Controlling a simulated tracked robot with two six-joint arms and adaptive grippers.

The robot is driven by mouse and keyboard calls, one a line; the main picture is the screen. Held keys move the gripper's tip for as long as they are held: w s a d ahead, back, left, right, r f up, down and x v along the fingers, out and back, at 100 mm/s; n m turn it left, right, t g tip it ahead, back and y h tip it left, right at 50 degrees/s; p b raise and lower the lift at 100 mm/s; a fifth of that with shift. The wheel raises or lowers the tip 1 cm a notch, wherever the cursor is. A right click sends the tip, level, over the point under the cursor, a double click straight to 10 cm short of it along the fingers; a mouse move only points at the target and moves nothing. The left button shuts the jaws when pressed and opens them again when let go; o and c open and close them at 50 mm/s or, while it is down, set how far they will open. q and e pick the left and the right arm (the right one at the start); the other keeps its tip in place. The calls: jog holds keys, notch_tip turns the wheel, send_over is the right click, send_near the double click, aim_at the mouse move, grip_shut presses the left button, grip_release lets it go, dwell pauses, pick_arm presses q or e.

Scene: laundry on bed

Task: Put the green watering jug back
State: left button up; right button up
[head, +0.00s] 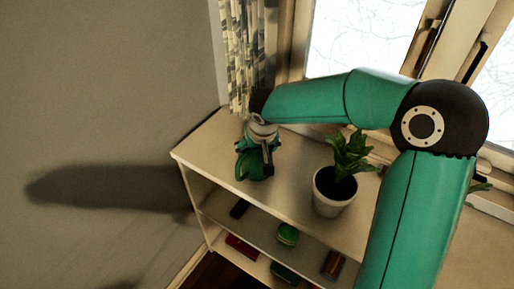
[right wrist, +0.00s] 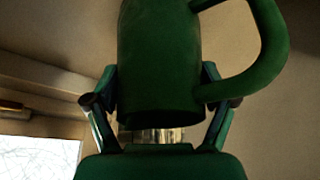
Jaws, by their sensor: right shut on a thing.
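The green watering jug (head: 255,165) is at the left end of the white shelf's top in the head view. I cannot tell from there whether it touches the top. My right gripper (head: 262,145) reaches it from above and behind, and partly hides it. In the right wrist view the jug (right wrist: 160,60) fills the middle, with its handle curving out to the right. The fingers of my right gripper (right wrist: 160,103) are on both sides of the jug's body, shut on it. My left gripper is in neither view.
The white shelf (head: 300,205) stands in the corner below the window (head: 365,40). A potted plant (head: 334,190) stands on its top, right of the jug. Boxes and a green item (head: 288,234) lie on lower shelves. A patterned curtain (head: 242,55) hangs behind. Bare top lies between jug and plant.

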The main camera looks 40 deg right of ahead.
jog(key=o, duration=1.5)
jog(key=shift+r, duration=0.1)
jog(key=v, duration=1.2)
jog(key=shift+a, duration=0.1)
